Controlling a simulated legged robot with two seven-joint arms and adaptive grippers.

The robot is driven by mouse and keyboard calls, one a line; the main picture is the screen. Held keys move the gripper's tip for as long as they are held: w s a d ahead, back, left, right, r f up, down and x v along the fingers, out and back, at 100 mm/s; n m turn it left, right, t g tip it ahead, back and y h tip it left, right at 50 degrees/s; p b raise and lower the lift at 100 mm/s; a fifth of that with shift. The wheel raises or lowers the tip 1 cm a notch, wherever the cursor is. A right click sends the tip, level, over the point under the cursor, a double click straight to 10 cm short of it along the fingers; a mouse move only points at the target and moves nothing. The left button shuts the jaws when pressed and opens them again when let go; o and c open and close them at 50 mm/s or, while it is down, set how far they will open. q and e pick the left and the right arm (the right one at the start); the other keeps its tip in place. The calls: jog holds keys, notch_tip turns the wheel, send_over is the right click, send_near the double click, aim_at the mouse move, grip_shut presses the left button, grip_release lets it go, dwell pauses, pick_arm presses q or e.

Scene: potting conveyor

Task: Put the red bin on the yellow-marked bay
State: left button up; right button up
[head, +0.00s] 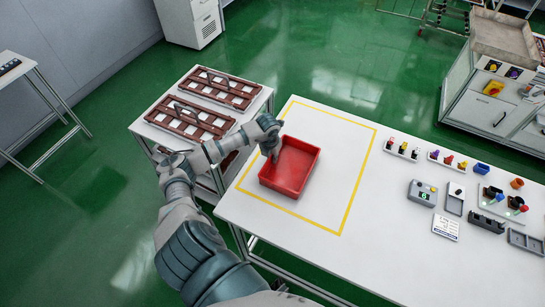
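The red bin (290,182) is an empty, open-topped tray in the head view. It appears upright inside the yellow-marked bay (349,210), a yellow outline on the white table, toward its left side. I cannot tell whether it rests fully on the table top. My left gripper (274,156) is at the bin's far left corner, with its fingers at the rim. The fingers are small and partly hidden, so I cannot tell whether they grip the wall. My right gripper is not in view.
A smaller table with brown racks (191,119) stands left of the white table (400,259). Small trays of coloured parts (402,148) and grey boxes (422,193) sit right of the bay. The bay's right part is clear. Grey cabinets (487,104) stand at the far right.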

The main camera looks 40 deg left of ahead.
pick_arm(q)
jog(key=shift+o, duration=1)
jog(key=shift+a, duration=0.25)
jog(key=shift+a, duration=0.1)
jog(key=shift+r, duration=0.15)
notch_tip(320, 180, up, 12)
jog(key=s, duration=0.1)
jog(key=shift+s+d, duration=0.2)
